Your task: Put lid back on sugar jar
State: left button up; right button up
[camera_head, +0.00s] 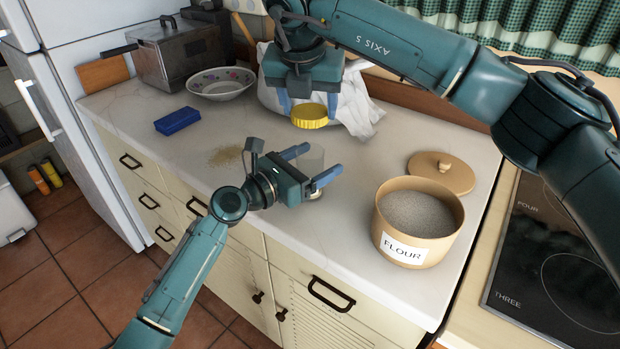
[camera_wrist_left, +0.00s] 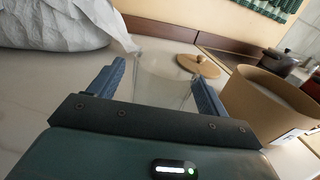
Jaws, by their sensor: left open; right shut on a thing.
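A clear glass jar (camera_head: 313,158) stands on the counter, faint against the pale stone, its rim open. My left gripper (camera_head: 325,160) is open, with one finger on each side of the jar; it cannot be told whether they touch it. In the left wrist view the jar (camera_wrist_left: 163,78) also shows between the two spread fingers. My right gripper (camera_head: 308,106) is shut on a round yellow lid (camera_head: 310,118) with a ridged edge. It holds the lid above the counter, behind the jar. The jar's lower part is partly hidden by my left gripper.
A flour canister (camera_head: 387,215) stands open at the right, its knobbed lid (camera_head: 455,172) lying behind it. A white bag (camera_head: 358,98) sits behind my right gripper. A blue box (camera_head: 177,120), patterned bowl (camera_head: 221,84) and spilled grains (camera_head: 225,156) are left. The cooktop (camera_head: 560,255) is far right.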

pick_arm(q)
jog(key=shift+w+d, duration=0.25)
jog(key=shift+d, duration=0.05)
jog(key=c, duration=1.5)
jog(key=shift+o, duration=0.2)
pick_arm(e)
jog(key=shift+f, duration=2.45)
jog(key=shift+f, duration=0.9)
jog(key=shift+f, duration=0.55)
